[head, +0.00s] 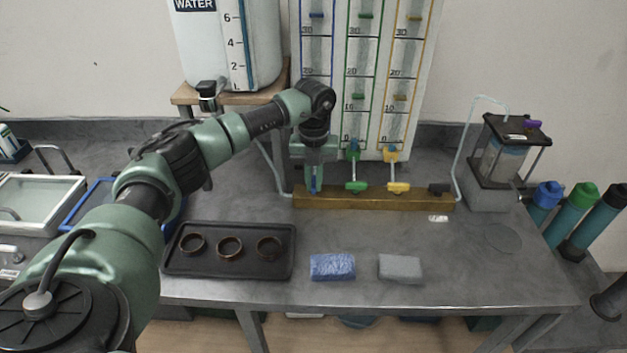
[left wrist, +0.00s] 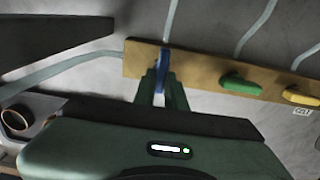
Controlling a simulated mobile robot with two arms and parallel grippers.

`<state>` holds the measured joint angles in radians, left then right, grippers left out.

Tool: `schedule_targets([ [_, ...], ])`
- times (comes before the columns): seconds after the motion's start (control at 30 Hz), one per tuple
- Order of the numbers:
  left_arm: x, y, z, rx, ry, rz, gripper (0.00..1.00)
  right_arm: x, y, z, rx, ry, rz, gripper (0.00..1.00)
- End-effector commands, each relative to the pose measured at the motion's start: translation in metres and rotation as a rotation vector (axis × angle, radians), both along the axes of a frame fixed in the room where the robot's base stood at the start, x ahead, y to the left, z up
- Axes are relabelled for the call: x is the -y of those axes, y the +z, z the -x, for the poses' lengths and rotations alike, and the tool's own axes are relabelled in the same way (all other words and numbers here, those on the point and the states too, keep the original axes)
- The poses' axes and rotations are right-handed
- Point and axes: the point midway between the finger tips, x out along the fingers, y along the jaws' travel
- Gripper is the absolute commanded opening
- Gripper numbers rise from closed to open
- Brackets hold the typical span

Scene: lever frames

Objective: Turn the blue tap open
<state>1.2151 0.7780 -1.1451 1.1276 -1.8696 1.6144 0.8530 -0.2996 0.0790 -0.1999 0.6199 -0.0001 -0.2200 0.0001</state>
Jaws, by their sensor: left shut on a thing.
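The blue tap (head: 314,186) sits at the left end of a brown wooden bar (head: 430,201) below a gauge panel. In the left wrist view its blue lever (left wrist: 163,68) stands across the bar. My left gripper (head: 315,178) points down over the tap, and its two fingers (left wrist: 162,88) are shut on the blue lever, hiding part of it. The green tap (head: 356,187) and the yellow tap (head: 398,187) are to the right, and their levers lie along the bar. My right gripper is not in view.
A water tank (head: 215,45) stands behind on a wooden stand. The bench right of the grey block is clear.

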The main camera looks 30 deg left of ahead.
Motion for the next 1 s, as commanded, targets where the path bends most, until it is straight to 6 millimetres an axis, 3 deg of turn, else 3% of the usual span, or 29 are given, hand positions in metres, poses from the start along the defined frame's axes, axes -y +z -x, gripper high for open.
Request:
schedule_targets([
  [0.3, -0.001, 0.003, -0.002, 0.008, 0.006, 0.0, 0.0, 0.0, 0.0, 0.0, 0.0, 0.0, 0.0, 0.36],
  [0.33, -0.001, 0.003, -0.002, 0.008, 0.006, 0.0, 0.2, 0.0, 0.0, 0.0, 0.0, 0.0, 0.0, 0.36],
  [0.4, -0.001, 0.002, -0.002, 0.008, 0.005, 0.0, 0.34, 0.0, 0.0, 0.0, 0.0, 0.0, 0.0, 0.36],
  [0.77, -0.001, 0.005, -0.001, 0.004, 0.002, 0.0, 0.34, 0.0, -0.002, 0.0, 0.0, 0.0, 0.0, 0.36],
  [1.0, -0.001, 0.041, -0.002, 0.009, 0.003, 0.0, 0.34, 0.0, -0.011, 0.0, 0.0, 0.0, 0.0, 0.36],
])
